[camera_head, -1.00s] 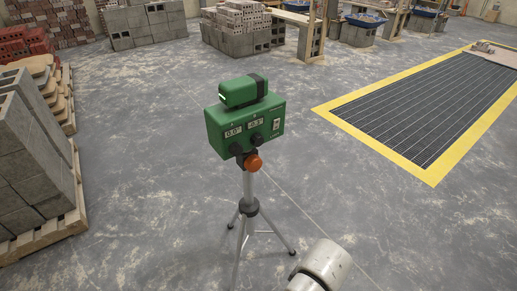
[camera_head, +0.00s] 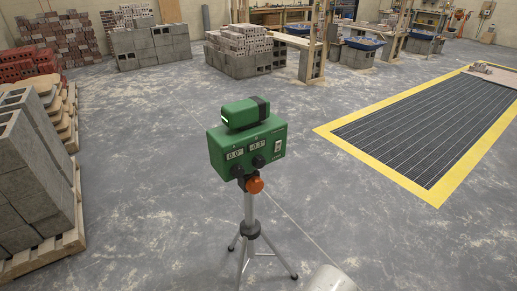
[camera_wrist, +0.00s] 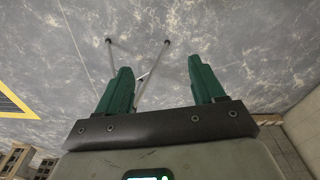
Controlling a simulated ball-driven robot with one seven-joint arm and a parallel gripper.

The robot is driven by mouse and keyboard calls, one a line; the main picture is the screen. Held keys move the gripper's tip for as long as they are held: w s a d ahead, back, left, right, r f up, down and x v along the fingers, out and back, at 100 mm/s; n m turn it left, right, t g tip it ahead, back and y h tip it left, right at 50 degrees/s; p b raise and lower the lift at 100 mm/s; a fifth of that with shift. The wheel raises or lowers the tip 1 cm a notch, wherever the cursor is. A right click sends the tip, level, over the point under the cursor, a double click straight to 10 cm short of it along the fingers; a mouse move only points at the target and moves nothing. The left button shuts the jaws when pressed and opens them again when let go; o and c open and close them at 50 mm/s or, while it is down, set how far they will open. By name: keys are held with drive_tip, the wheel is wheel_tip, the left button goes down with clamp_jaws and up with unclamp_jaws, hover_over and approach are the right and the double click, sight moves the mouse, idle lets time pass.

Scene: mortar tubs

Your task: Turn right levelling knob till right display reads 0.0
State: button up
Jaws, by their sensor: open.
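The green levelling instrument (camera_head: 246,150) stands upright on a grey tripod (camera_head: 250,229) in the middle of the head view. Its left display (camera_head: 235,154) reads 0.0. Its right display (camera_head: 257,146) seems to read -0.3, in small print. The black right knob (camera_head: 259,162) sits below the right display, and the black left knob (camera_head: 238,171) below the left one. My gripper (camera_wrist: 160,72) shows in the wrist view with its two green fingers apart and nothing between them but tripod legs farther off. The knobs do not show in the wrist view.
An orange knob (camera_head: 255,185) sits at the tripod head. Grey blocks on a pallet (camera_head: 40,257) stand at the left. A yellow-framed dark grating (camera_head: 420,135) lies at the right.

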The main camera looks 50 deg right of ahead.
sight(261, 165)
idle(0.4)
drive_tip(key=w+d+t+y, duration=0.2)
drive_tip(key=w+t, duration=0.3)
drive_tip(key=w, duration=0.6)
drive_tip(key=w+d+r+t+b, duration=0.1)
drive_tip(key=w+d+r+t, duration=0.4)
drive_tip(key=w, duration=0.3)
drive_tip(key=w+d+r+m+t+h, duration=0.1)
drive_tip(key=w+d+r+t+h, duration=0.2)
drive_tip(key=d, duration=0.5)
drive_tip(key=d+r+m+t+h, duration=0.2)
drive_tip(key=d+r+t+h, duration=0.15)
drive_tip(key=d+r, duration=0.3)
drive_tip(key=x, duration=0.3)
drive_tip(key=p+x, duration=0.1)
drive_tip(key=x, duration=0.3)
drive_tip(key=f+p+x, duration=0.1)
drive_tip(key=x, duration=0.2)
drive_tip(key=shift+w+d, duration=0.3)
drive_tip(key=shift+d, duration=0.15)
drive_tip(key=shift+f, duration=0.1)
drive_tip(key=c, duration=1.1)
